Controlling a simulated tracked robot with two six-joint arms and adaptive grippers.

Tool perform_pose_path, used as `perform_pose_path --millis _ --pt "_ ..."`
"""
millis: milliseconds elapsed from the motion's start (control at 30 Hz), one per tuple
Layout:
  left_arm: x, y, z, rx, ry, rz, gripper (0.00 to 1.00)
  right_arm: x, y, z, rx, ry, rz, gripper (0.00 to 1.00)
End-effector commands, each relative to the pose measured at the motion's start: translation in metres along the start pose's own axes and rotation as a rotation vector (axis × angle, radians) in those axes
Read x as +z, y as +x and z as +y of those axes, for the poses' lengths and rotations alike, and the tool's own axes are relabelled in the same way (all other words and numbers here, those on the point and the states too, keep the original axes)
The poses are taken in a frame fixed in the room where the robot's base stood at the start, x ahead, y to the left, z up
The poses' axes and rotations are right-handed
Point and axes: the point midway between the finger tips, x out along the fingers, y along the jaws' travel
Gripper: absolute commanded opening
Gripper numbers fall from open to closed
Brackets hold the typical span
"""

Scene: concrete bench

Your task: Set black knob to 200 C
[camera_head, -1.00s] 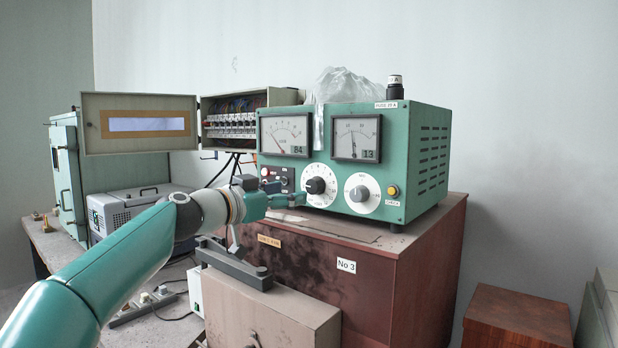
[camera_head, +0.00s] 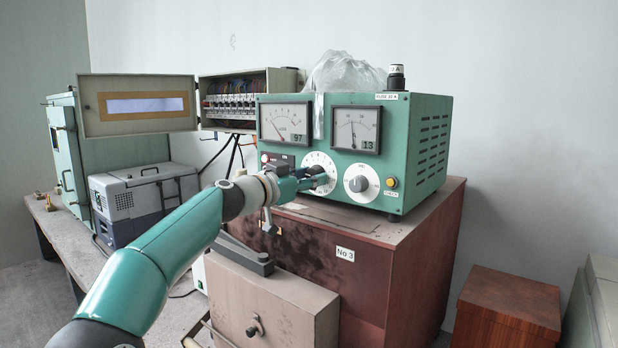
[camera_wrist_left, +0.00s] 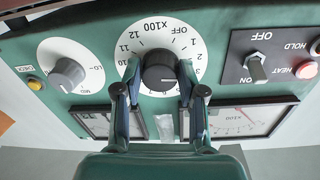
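The black knob (camera_wrist_left: 160,72) sits at the centre of a white dial (camera_wrist_left: 135,38) marked OFF, 1 to 12 and x100, on the green control box (camera_head: 420,150). In the wrist view the box appears upside down. My left gripper (camera_wrist_left: 159,66) is open, with one finger on each side of the knob; I cannot tell whether they touch it. In the head view the left gripper (camera_head: 318,179) is at the dial and covers most of the knob. The knob's exact setting is hard to read. My right gripper is not in view.
A grey knob (camera_head: 359,184) on a second white dial and a yellow button (camera_head: 391,182) are beside it. The other side has a power switch (camera_wrist_left: 256,68) and a red button (camera_wrist_left: 306,69). The left meter (camera_head: 285,122) reads 97. A brown cabinet (camera_head: 410,245) supports the box.

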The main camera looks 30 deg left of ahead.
Motion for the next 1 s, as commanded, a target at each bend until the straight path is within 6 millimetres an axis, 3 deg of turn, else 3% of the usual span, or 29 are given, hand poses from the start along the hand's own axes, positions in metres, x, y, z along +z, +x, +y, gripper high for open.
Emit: perform_pose_path --millis 33,200,633,967,1000 --pt "0.000 0.000 0.000 0.000 0.000 0.000 0.27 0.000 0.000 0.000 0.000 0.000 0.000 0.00" --pt "0.000 0.000 0.000 0.000 0.000 0.000 0.03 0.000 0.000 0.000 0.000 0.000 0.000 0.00" --pt "0.002 0.000 0.000 -0.001 -0.244 0.011 0.03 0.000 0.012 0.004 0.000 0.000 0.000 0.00" --pt "0.001 0.000 0.000 -0.001 -0.268 0.010 0.03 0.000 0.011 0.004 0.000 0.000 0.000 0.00" --pt "0.001 0.000 0.000 -0.001 -0.268 0.010 0.43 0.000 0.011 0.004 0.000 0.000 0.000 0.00"
